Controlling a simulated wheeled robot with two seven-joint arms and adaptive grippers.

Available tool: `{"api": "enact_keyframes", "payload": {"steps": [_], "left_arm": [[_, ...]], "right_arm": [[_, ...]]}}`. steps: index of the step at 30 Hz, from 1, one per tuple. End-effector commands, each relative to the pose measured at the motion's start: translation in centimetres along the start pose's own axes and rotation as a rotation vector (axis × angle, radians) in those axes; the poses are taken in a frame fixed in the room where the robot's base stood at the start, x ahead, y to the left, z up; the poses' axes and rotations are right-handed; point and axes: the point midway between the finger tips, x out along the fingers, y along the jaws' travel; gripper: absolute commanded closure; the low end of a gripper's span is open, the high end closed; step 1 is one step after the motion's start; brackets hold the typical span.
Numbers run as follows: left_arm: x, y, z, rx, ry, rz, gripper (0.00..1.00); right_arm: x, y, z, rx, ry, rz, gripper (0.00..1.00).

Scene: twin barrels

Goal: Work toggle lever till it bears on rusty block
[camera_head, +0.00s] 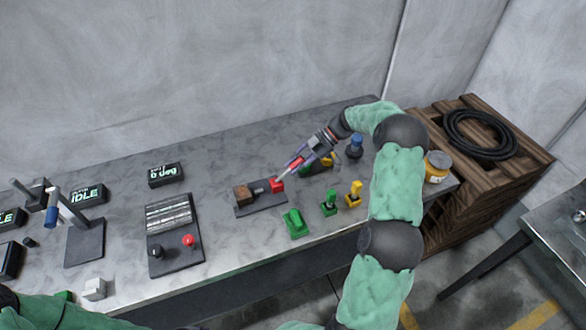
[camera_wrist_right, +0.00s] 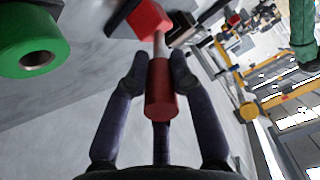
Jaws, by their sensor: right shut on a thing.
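The toggle clamp has a red body (camera_head: 277,186) on a dark base plate (camera_head: 262,208). Its lever has a red handle grip (camera_wrist_right: 160,95) on a metal rod and rises from the body up and to the right. The brown rusty block (camera_head: 244,195) sits at the plate's left end, with a short spindle between it and the red body. I cannot tell whether the spindle touches the block. My right gripper (camera_head: 297,163) is shut on the red handle; its fingers lie on both sides of it in the wrist view (camera_wrist_right: 158,72). My left gripper is out of view.
Green clamps (camera_head: 295,222) and (camera_head: 329,203) and a yellow one (camera_head: 354,193) stand in front and to the right. A blue-topped item (camera_head: 355,146) is behind. A panel with a red knob (camera_head: 189,240) lies left. Grey tabletop is free behind the clamp.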

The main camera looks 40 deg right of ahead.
Motion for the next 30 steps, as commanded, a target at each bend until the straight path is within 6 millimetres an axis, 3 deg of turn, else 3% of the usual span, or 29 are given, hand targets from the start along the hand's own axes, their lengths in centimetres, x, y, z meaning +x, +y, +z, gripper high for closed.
{"api": "enact_keyframes", "payload": {"steps": [18, 19, 21, 30], "left_arm": [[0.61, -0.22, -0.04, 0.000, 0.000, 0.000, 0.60], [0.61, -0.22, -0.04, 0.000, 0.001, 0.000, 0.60], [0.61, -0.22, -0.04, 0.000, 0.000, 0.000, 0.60], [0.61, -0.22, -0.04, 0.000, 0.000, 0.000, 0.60]], "right_arm": [[0.07, 0.02, 0.74, 0.005, 0.034, -0.009, 1.00], [0.07, 0.02, 0.74, 0.005, 0.034, -0.009, 0.67], [0.08, 0.02, 0.71, 0.005, 0.035, -0.009, 0.51], [0.02, 0.03, 0.52, 0.003, 0.037, -0.009, 0.51]]}}
